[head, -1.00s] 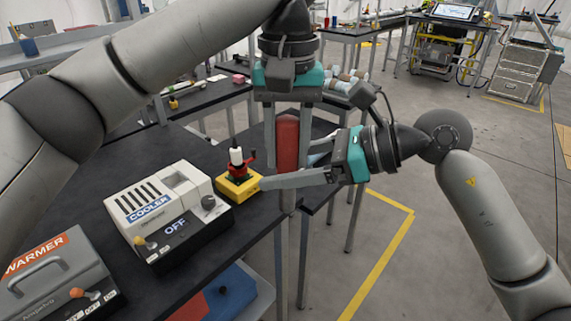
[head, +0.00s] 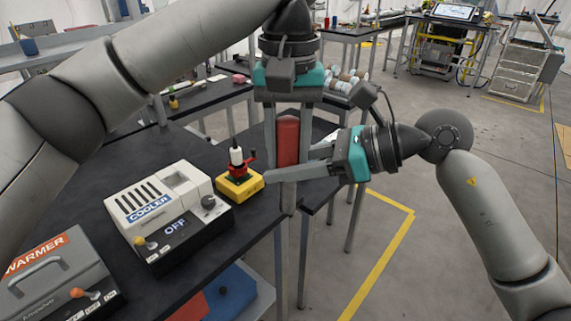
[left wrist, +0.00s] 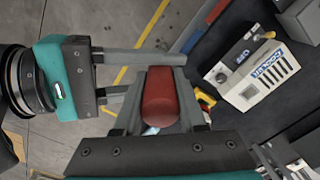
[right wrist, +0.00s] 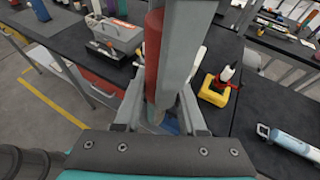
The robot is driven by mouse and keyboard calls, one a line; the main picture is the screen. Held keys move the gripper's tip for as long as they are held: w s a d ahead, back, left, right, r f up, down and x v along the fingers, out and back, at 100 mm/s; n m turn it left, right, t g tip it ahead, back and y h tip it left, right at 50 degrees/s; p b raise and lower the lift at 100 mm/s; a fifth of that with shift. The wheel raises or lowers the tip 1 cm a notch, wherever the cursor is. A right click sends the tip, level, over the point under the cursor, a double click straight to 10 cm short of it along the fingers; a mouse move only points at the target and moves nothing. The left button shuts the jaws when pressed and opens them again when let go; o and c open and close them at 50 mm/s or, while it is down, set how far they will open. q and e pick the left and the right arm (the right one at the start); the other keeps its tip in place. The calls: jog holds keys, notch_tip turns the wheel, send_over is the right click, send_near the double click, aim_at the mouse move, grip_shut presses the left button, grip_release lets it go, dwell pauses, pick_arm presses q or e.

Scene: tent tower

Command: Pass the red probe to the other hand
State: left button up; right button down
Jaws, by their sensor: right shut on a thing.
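The red probe (head: 288,140) is upright in the air past the table's right edge. It also shows in the left wrist view (left wrist: 161,97) and the right wrist view (right wrist: 153,50). My right gripper (head: 285,176) comes in from the right and is shut around the lower part of the probe, below the red section seen in the head view. My left fingers hide part of the probe and of that grasp.
A yellow-based device with a red handle (head: 239,184) stands close left of the grippers. The cooler (head: 165,215) and warmer (head: 60,280) stand along the black table (head: 95,205). Free floor lies to the right.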

pick_arm(q)
jog(key=o, duration=0.5)
jog(key=shift+w, duration=0.15)
jog(key=shift+o, duration=0.2)
jog(key=shift+r, duration=0.1)
